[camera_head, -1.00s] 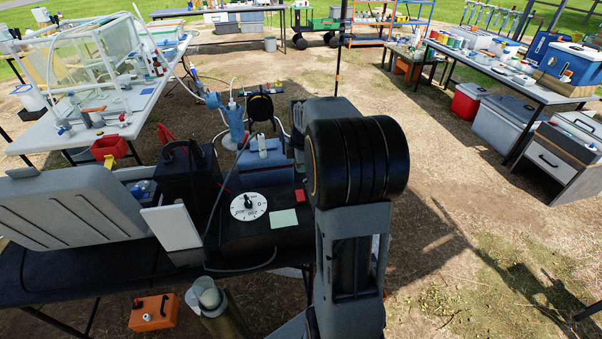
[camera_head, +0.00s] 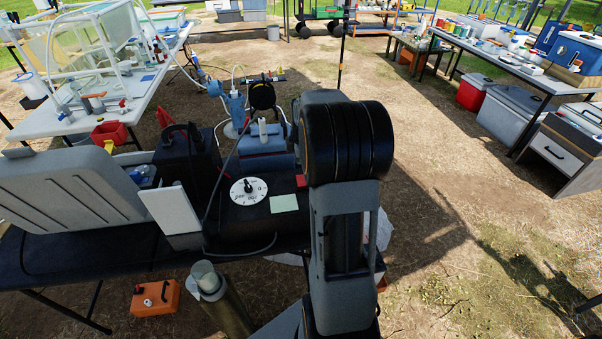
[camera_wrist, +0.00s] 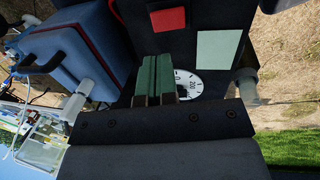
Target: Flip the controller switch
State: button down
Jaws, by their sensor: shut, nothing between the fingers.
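The black controller box (camera_head: 236,222) stands on the dark table in the head view. On its top are a white dial (camera_head: 248,191) with a black knob, a pale green note (camera_head: 284,203) and a small red piece (camera_head: 301,181). I cannot tell whether the red piece is the switch. In the wrist view, my gripper (camera_wrist: 156,60) is shut and empty, its green fingers over the black box. The dial (camera_wrist: 189,84) is partly hidden behind the fingers. The red piece (camera_wrist: 167,19) and note (camera_wrist: 217,48) lie beyond the fingertips. In the head view, my arm hides the gripper.
A black case (camera_head: 187,165) and a grey open lid (camera_head: 68,188) stand left of the controller. A blue box (camera_head: 264,141) is behind it. An orange box (camera_head: 155,298) and a tan cylinder (camera_head: 228,310) are in front. Open ground lies to the right.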

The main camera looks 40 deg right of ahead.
aim_at(300, 177)
jog(key=f, duration=0.2)
jog(key=w+f, duration=0.1)
jog(key=f, duration=0.5)
jog(key=shift+w+d+f, duration=0.15)
jog(key=shift+w+d, duration=0.1)
jog(key=shift+d, duration=0.1)
jog(key=shift+p, duration=0.3)
